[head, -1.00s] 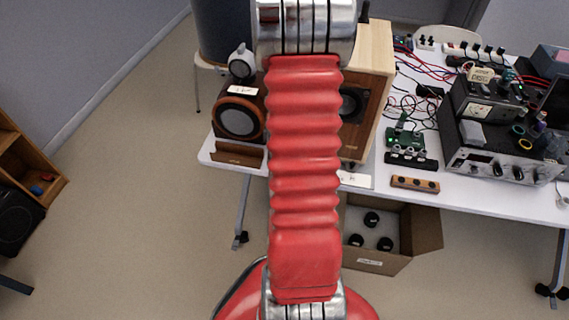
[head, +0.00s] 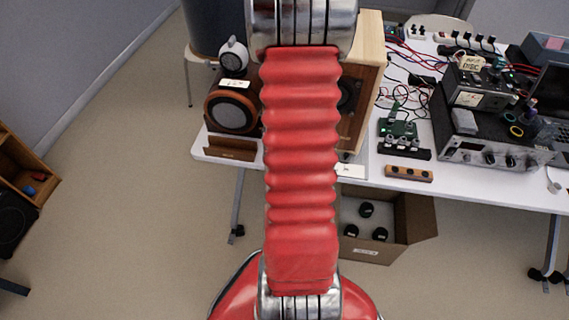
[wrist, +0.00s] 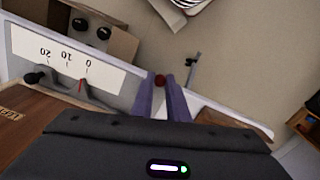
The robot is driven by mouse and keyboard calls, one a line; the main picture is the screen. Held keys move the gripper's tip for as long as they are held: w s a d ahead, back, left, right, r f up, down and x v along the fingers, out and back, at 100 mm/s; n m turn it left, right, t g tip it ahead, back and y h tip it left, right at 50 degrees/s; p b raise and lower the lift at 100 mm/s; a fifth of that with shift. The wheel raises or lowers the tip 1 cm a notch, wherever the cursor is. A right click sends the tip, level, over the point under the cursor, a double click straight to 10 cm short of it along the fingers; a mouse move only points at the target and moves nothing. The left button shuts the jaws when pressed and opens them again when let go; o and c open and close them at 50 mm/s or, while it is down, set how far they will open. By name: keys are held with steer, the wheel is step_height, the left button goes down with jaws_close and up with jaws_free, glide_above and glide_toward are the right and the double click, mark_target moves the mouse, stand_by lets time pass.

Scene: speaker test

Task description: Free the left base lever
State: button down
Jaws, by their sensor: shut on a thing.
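In the wrist view the two purple fingers of my gripper (wrist: 164,98) are closed around a small round red knob (wrist: 160,80) at the table's edge. What the knob joins is hidden, so I cannot tell whether it is the left base lever. Left of the fingers lies a white scale card (wrist: 62,55) marked 0, 10, 20, with a red line near 0. A grey bracket with a black knob (wrist: 36,78) stands beside it. In the head view the wooden speaker (head: 372,85) is partly behind my red arm, which hides my gripper. The card (head: 351,170) shows at its foot.
A smaller round-faced speaker (head: 232,110) stands left on the white table (head: 455,187). A wooden strip (head: 409,173), a green circuit board (head: 398,128) and instruments (head: 482,150) are on the right. An open cardboard box (head: 415,220) with black parts is below.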

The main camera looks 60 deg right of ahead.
steer(key=shift+s, duration=0.15)
steer(key=c, duration=1.7)
jaws_free()
steer(key=shift+r, duration=0.1)
step_height(320, 180, up, 14)
steer(key=shift+f, duration=0.2)
